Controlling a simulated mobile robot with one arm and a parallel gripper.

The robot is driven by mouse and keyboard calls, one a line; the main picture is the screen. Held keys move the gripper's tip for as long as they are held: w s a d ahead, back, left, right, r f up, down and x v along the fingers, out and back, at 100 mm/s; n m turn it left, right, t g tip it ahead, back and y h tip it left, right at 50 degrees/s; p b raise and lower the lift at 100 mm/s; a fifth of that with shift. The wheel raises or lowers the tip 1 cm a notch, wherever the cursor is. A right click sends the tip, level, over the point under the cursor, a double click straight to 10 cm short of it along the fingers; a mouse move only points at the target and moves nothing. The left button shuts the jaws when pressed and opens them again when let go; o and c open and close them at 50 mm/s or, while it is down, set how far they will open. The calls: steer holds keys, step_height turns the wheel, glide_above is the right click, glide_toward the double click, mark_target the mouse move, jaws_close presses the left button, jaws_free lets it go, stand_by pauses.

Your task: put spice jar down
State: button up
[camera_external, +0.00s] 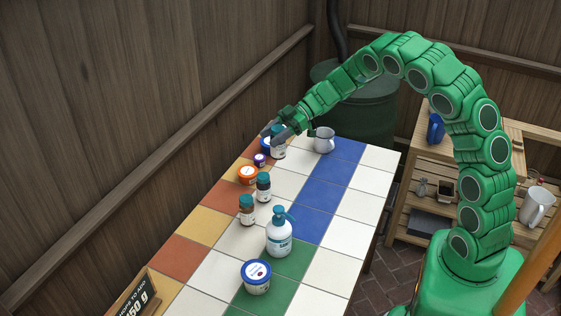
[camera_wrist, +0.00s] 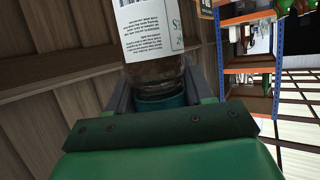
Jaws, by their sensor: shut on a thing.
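The spice jar (camera_external: 279,151) has a white printed label, brown contents and a teal cap. It is at the far left of the tiled table (camera_external: 330,215). My gripper (camera_external: 279,136) is shut on it from above. In the wrist view the jar (camera_wrist: 150,35) extends away from my gripper (camera_wrist: 160,98), with its teal cap between the fingers. The jar looks roughly upright. I cannot tell whether its base touches the tiles.
Close to the jar are a blue tub (camera_external: 265,146), a small purple-lidded jar (camera_external: 260,160), an orange tub (camera_external: 247,174) and a grey-white mug (camera_external: 324,140). The right-hand tiles are clear.

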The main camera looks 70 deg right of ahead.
steer(key=shift+s+d+m+t+h, duration=1)
steer(key=shift+s+d, duration=0.9)
steer(key=shift+s, duration=2.85)
steer(key=shift+f, duration=2.3)
steer(key=shift+w+d+f, duration=0.55)
steer(key=shift+w+f, duration=1.65)
steer(key=shift+w, duration=0.1)
steer(key=shift+w+d+f, duration=0.5)
steer(key=shift+w+f, duration=1.7)
steer(key=shift+w, duration=0.1)
steer(key=shift+w+d+f, duration=0.55)
steer(key=shift+w+f, duration=1.65)
steer(key=shift+w, duration=0.1)
steer(key=o, duration=1.1)
steer(key=shift+f, duration=0.1)
